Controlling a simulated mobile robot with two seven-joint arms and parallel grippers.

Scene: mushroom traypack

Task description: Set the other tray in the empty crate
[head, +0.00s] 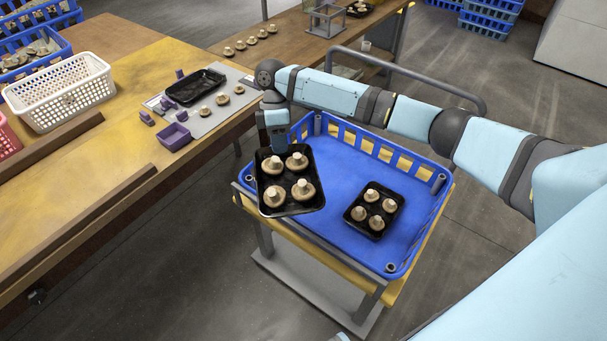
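A black tray with mushrooms (288,206) is at the left side of the blue crate (330,165), overlapping its left wall in the picture. My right gripper (275,146) is at this tray's far edge and appears shut on it; the fingertips are partly hidden. The tray looks roughly level and raised, with several mushrooms in it. A second black tray with mushrooms (358,228) lies on the crate floor, toward the right front. The rest of the crate floor is bare. My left gripper is not in view.
The crate rests on a yellow-topped stand (398,290). A wooden table (130,160) at the left holds a white basket (62,92), an empty black tray (195,86), loose mushrooms and purple containers (174,137). A grey rail (420,68) runs behind the crate.

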